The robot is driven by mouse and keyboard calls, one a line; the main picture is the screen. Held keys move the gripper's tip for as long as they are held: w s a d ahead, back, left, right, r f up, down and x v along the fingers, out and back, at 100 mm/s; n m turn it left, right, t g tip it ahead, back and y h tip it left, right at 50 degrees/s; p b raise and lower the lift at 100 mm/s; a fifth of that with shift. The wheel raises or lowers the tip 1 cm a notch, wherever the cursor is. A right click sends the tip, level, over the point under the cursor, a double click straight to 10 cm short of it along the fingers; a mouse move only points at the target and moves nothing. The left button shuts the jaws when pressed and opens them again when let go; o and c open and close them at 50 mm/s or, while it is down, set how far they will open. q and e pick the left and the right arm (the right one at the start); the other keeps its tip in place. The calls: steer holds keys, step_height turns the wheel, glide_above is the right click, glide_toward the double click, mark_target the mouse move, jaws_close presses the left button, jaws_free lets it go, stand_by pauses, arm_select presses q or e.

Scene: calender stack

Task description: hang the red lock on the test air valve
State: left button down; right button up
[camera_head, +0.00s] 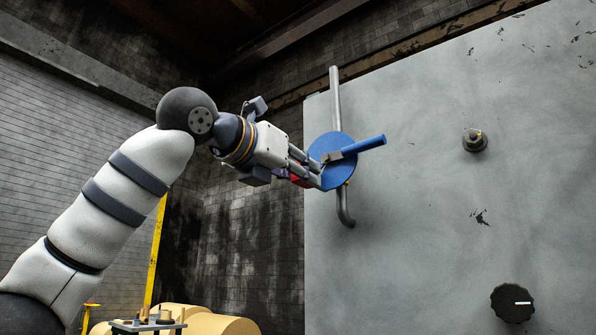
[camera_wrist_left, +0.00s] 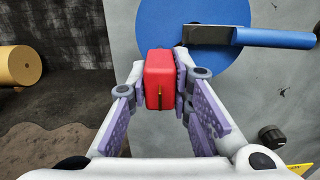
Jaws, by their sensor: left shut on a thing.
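My left gripper (camera_wrist_left: 162,98) is shut on the red lock (camera_wrist_left: 159,78), a red block with a brass keyway, held between the finger pads. In the head view the gripper (camera_head: 314,178) is at the lower left of the blue valve disc, and a bit of the red lock (camera_head: 297,179) shows behind the fingers. The test air valve has a blue disc (camera_head: 328,148) and a blue handle (camera_head: 364,145) pointing right, on a vertical grey pipe (camera_head: 335,95). In the wrist view the lock overlaps the disc (camera_wrist_left: 165,30); contact cannot be told. The lock's shackle is hidden.
The valve pipe runs along a large grey panel (camera_head: 420,240). A small table (camera_head: 135,327) and yellow rolls (camera_head: 222,325) are low at the left.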

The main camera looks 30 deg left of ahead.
arm_select(q)
steer(key=shift+w, duration=0.2)
steer(key=c, duration=1)
jaws_free()
steer(key=shift+o, duration=0.2)
arm_select(e)
steer(key=shift+w+r, duration=0.1)
arm_select(q)
steer(key=s+p, duration=0.1)
steer(key=s, duration=0.6)
steer(key=shift+a, duration=0.25)
arm_select(e)
steer(key=shift+w+r+t, duration=0.3)
steer(key=shift+w+r, duration=0.35)
